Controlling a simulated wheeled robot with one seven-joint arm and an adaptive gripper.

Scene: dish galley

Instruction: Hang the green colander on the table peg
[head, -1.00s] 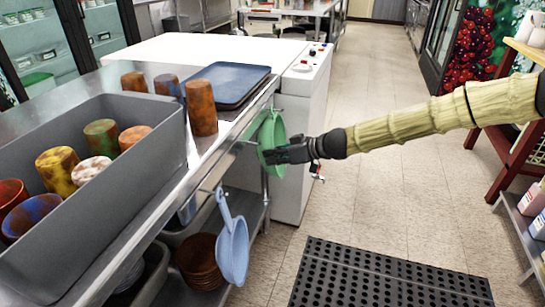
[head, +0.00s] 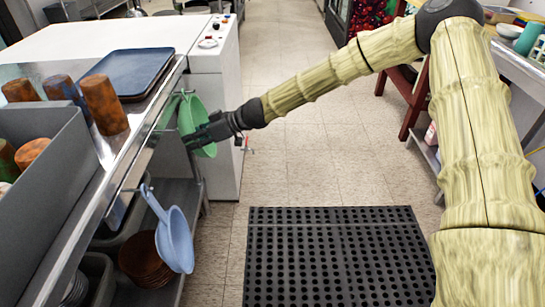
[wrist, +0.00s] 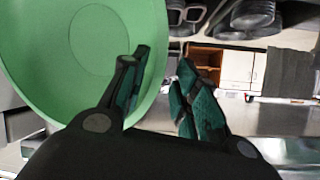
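The green colander (head: 201,119) is upright on edge beside the table's long side, close to a small peg (head: 184,92) near the table's far corner. I cannot tell whether its rim or handle is on the peg. In the wrist view, the colander's bowl (wrist: 95,40) fills the upper left, behind one finger. My gripper (head: 195,138) is beside the colander on its aisle side. In the wrist view, its two fingers (wrist: 163,85) are apart, with background showing between them and nothing visibly held.
A blue colander (head: 175,238) hangs lower on the table's side. Blue trays (head: 125,72), tumblers (head: 103,105) and a grey bin (head: 50,190) stand on the table. A white machine (head: 217,140) stands behind. The aisle has a black mat (head: 335,255).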

